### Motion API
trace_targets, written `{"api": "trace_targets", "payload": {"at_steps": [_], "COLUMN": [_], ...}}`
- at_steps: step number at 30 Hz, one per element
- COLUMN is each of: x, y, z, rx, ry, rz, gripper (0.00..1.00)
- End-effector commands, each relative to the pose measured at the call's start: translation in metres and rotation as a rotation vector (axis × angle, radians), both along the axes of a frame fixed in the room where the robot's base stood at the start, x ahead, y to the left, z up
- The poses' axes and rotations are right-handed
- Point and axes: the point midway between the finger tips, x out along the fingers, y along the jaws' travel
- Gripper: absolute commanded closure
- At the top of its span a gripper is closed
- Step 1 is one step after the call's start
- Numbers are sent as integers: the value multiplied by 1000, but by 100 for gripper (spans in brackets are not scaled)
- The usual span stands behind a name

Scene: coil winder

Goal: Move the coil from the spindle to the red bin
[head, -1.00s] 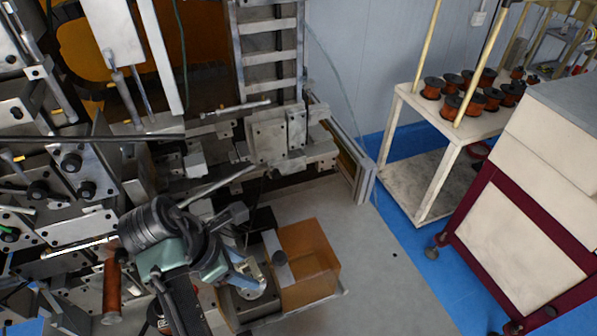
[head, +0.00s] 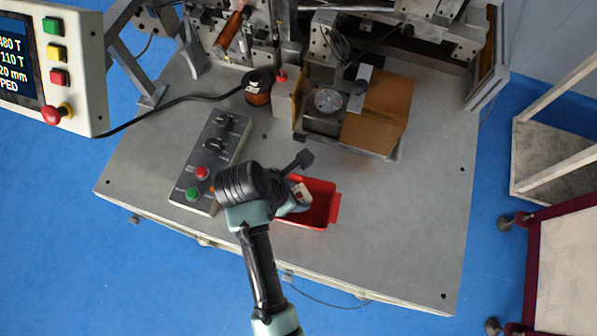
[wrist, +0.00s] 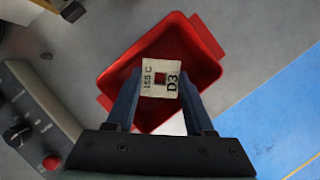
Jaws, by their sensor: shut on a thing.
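My gripper (wrist: 160,92) is shut on the coil (wrist: 152,68), a small piece with a pale square end marked "155 C" and "D3" and a square hole, seen between the two blue fingers in the wrist view. The red bin (wrist: 204,84) lies beneath it in that view, and its inside shows around the coil. In the head view the coil (head: 301,191) is at the left part of the red bin (head: 322,215), partly hidden by my gripper. I cannot tell how high the coil is above the bin floor. I cannot make out the spindle.
A control box (head: 212,160) with knobs and red and green buttons stands left of the bin. The winder with an orange-brown panel (head: 378,112) is behind. A copper wire spool (head: 258,88) stands near it. The grey tabletop (head: 420,220) right of the bin is clear.

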Motion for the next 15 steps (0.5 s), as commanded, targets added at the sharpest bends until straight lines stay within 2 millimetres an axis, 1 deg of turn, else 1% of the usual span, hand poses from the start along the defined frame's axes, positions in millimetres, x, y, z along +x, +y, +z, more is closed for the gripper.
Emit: {"api": "trace_targets", "payload": {"at_steps": [4, 9, 12, 15], "x": [0, 0, 0, 0], "y": [0, 0, 0, 0], "z": [-14, -39, -46, -47], "rx": [-1, -1, 0, 0], "ry": [3, 3, 0, -1], "rz": [0, 0, -1, -2], "gripper": [98, 98, 98, 98]}}
